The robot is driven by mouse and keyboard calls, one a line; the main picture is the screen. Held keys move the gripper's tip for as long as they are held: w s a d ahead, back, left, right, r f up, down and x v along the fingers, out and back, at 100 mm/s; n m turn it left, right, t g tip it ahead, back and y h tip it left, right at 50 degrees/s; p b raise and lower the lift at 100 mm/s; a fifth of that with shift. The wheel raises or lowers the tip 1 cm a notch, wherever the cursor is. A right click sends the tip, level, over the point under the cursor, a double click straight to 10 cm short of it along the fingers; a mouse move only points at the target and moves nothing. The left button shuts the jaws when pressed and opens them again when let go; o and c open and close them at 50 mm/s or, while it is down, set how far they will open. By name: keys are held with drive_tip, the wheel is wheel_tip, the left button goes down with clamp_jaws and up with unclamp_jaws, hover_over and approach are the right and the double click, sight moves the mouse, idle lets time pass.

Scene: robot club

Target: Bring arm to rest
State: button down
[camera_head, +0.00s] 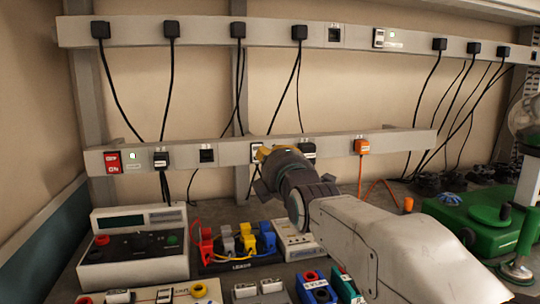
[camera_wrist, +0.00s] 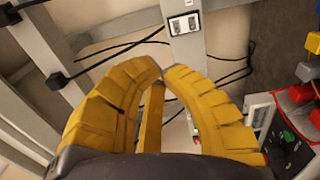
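My arm reaches from the lower right of the head view up toward the lower rail on the wall. My gripper (camera_head: 264,153) shows there as a small yellow tip in front of the rail. In the wrist view my gripper (camera_wrist: 162,72) has yellow curved fingers that arch inward. Their tips come together, with a yellow bar behind them. I see nothing held between them.
The lower socket rail (camera_head: 230,152) and upper rail (camera_head: 270,35) carry plugs and hanging black cables. Below are a grey control console (camera_head: 133,250), a rack of coloured leads (camera_head: 240,245) and a white box (camera_head: 297,240). A green machine (camera_head: 480,215) stands at right.

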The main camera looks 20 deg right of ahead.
drive_tip(key=s+f+m+g+p, duration=0.5)
drive_tip(key=s+m, duration=0.1)
drive_tip(key=s, duration=0.5)
drive_tip(key=s+f+m+g+p, duration=0.4)
drive_tip(key=s+m+g+p, duration=0.1)
drive_tip(key=s, duration=0.7)
drive_tip(key=s+f+m+g+p, duration=0.5)
drive_tip(key=s+m+p, duration=0.2)
drive_tip(key=s, duration=0.5)
drive_tip(key=shift+f, duration=0.35)
drive_tip(key=shift+w+d, duration=0.1)
drive_tip(key=shift+d, duration=0.05)
